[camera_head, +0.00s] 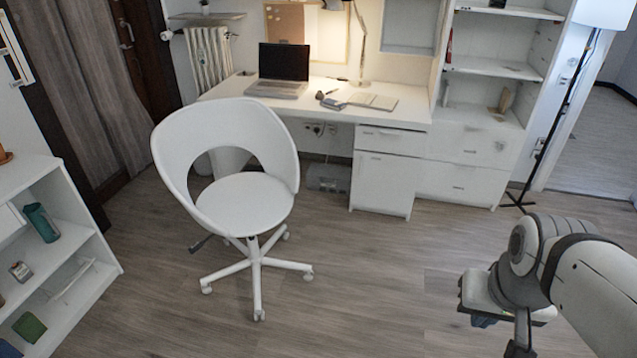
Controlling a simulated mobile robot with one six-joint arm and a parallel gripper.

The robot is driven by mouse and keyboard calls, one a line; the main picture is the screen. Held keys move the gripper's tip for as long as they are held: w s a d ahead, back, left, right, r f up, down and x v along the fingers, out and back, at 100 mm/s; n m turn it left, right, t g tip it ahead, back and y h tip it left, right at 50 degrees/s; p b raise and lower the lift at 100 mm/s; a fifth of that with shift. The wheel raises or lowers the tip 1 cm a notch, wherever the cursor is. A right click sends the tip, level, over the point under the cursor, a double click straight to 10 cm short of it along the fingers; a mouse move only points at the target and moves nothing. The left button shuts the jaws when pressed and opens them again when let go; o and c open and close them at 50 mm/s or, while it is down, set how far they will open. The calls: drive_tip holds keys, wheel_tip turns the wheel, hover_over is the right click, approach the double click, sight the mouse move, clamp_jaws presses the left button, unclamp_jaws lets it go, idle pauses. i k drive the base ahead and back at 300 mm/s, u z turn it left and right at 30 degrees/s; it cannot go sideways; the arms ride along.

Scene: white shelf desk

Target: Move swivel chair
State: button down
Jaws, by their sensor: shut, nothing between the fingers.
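The white swivel chair (243,202) stands upright on the wood floor, left of centre, in front of the desk. It has a rounded shell back with an opening and a five-star base on casters. Its seat is empty, and a dark lever shows under the left side. My gripper (520,347) is at the lower right, pointing down, shut and empty. It is well to the right of the chair and apart from it. Its fingertips are partly cut off by the bottom edge.
The white desk (415,110) behind the chair holds a laptop (281,70) and a lamp. A drawer unit (383,180) stands under it. White shelves (105,262) stand at left, a floor lamp (560,110) at right. The floor between chair and gripper is clear.

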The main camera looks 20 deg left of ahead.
sight(256, 260)
drive_tip(key=u, duration=0.35)
drive_tip(key=i, duration=1.35)
drive_tip(key=u, duration=0.9)
drive_tip(key=k, duration=0.8)
drive_tip(key=u, duration=0.15)
drive_tip(key=i, duration=0.95)
drive_tip(key=z, duration=0.05)
